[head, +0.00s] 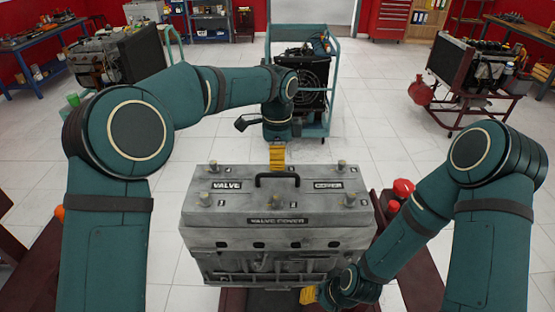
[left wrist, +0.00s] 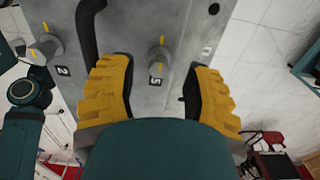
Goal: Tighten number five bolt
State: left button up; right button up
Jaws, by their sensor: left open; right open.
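The number five bolt (left wrist: 157,60) stands upright on the grey valve cover (head: 312,213), beside its "5" label. In the left wrist view my left gripper (left wrist: 157,84) is open, its yellow fingers either side of the label and bolt; I cannot see contact. In the head view the left gripper (head: 277,167) points down at the cover's back middle, behind the black handle (head: 277,179); I cannot make out bolt five there. The number two bolt (left wrist: 45,45) is across the handle. My right gripper (head: 308,295) is low at the engine's front, open and empty.
Other bolts stand near the cover's corners, such as one at the right (head: 349,199). A red knob (head: 403,188) is right of the engine. A teal cart (head: 318,90) stands behind it. Other engine stands and workbenches are further back, with free white floor between.

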pick_arm(q)
notch_tip(320, 180, up, 11)
jog(key=shift+f, duration=0.2)
dwell(0.4)
